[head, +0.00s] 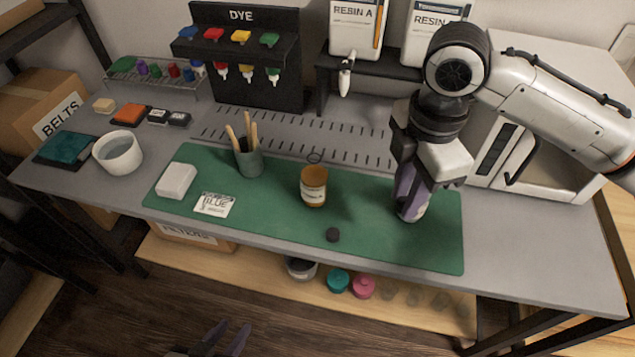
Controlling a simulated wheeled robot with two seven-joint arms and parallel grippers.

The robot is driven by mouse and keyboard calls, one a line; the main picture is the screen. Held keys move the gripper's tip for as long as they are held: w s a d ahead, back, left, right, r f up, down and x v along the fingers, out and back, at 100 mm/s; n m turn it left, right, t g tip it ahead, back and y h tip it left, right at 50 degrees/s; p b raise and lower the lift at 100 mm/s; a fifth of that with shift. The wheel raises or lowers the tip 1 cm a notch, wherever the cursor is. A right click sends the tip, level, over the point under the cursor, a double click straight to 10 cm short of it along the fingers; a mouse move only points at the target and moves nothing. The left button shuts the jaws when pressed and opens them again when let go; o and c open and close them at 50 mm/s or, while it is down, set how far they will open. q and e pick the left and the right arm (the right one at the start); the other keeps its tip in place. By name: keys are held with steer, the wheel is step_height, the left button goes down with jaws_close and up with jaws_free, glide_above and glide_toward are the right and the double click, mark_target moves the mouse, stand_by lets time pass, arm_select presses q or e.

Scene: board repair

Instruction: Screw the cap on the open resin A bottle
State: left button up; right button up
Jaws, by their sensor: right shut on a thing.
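An amber bottle (313,185) with a pale label stands upright on the green mat (270,240). The label is too small to read surely. My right gripper (409,207) is to the right of the bottle, low over the mat, shut on a pale thing (419,205) mostly hidden by the fingers. I cannot tell what it is. My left gripper (228,332) is at the bottom edge, in front of the table, with its fingers apart and empty.
The DYE rack (245,50) and resin dispensers (355,25) stand behind. A white cabinet (530,150) is at right. The mat's front middle is mostly clear.

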steer(key=s+d+r+m, duration=0.1)
steer(key=d+r+m, duration=0.1)
steer(key=m, duration=0.8)
steer(key=s+d+r+m, duration=0.1)
steer(key=r+m, duration=0.3)
steer(key=m, duration=0.6)
steer(key=shift+s+d+r+m, duration=0.3)
steer(key=shift+s+d+r, duration=0.1)
steer(key=shift+d, duration=0.5)
steer(key=shift+a, duration=0.1)
